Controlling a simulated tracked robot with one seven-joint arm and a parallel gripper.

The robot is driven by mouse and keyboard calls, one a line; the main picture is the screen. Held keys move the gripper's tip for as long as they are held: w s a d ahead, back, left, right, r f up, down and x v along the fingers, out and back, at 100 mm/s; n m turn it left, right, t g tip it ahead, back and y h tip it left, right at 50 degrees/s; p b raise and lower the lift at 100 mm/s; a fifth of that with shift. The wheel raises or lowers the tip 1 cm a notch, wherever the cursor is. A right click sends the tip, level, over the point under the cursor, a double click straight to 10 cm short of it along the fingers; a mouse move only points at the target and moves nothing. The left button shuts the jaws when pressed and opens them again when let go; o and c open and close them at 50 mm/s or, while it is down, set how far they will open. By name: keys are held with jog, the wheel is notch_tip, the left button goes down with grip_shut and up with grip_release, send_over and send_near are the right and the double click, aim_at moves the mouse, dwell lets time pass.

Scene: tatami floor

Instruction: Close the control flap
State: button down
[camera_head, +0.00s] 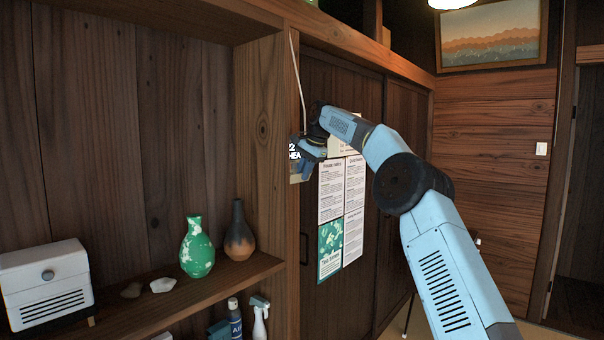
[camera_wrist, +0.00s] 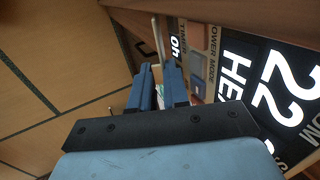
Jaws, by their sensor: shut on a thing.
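The control panel (camera_wrist: 275,85) is at the right of the wrist view, with a lit black display reading "22" and "HEAT" and buttons marked power mode and timer. In the head view the panel (camera_head: 294,155) is mostly hidden by my gripper. A thin pale strip, seemingly the control flap seen edge-on (camera_wrist: 157,38), stands out from the panel's side in the wrist view. My gripper (camera_wrist: 160,78) has its blue fingers closed around this strip. In the head view my gripper (camera_head: 308,152) is against the panel, and the flap cannot be made out there.
A wooden shelf (camera_head: 185,300) at left holds a green vase (camera_head: 197,248), a dark vase (camera_head: 239,235) and a white box (camera_head: 45,284).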

jog(key=shift+f, duration=0.25)
dwell(0.4)
jog(key=c, duration=1.3)
grip_release()
jog(key=shift+w, duration=0.15)
jog(key=shift+o, duration=0.6)
jog(key=shift+r, duration=0.45)
jog(key=s+d+r, duration=0.3)
jog(key=s+d, duration=0.5)
jog(key=d, duration=0.3)
jog(key=shift+s+r, duration=0.3)
jog(key=shift+r, duration=0.1)
